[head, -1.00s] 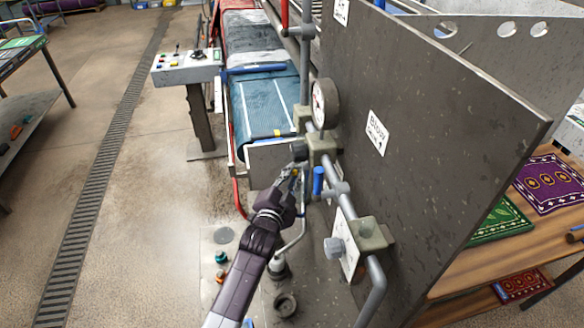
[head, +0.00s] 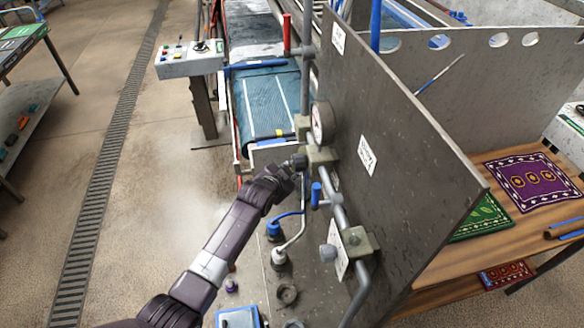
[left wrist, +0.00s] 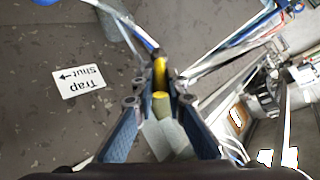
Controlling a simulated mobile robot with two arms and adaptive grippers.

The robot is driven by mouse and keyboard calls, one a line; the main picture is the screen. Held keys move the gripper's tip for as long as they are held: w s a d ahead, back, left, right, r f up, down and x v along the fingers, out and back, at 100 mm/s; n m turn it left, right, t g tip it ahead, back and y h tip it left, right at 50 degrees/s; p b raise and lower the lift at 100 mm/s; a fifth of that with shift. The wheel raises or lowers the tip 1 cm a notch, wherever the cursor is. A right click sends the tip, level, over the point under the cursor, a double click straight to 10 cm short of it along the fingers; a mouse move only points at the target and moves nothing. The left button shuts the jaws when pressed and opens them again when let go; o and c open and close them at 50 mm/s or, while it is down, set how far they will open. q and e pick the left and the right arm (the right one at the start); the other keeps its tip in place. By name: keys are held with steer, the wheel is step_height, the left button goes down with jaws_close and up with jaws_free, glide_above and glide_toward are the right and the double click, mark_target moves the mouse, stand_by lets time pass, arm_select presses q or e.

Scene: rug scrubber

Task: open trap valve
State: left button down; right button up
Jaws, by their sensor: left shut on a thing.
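A slim yellow lever (left wrist: 160,72) sits between my left gripper's fingers in the left wrist view, beside a pale grey-green block (left wrist: 166,135). A white label (left wrist: 78,82) reading "Trap Shut" with an arrow shows upside down on the grey panel. In the head view my left gripper (head: 284,178) is at a grey-green valve block (head: 320,156) with a dark knob (head: 300,161). My wrist hides the fingertips and lever there. My left gripper is shut on the yellow lever. My right gripper is not in view.
A gauge (head: 322,120) and a blue handle (head: 316,192) are close to the gripper on the same pipework. A lower grey knob (head: 328,252) sits nearby. The tall grey panel (head: 400,160) blocks the right side. Open floor (head: 150,200) lies left.

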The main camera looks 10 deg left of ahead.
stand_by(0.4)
arm_select(q)
steer(key=c, duration=2)
jaws_free()
steer(key=shift+o, duration=0.2)
steer(key=v, duration=1.2)
steer(key=shift+w, duration=0.1)
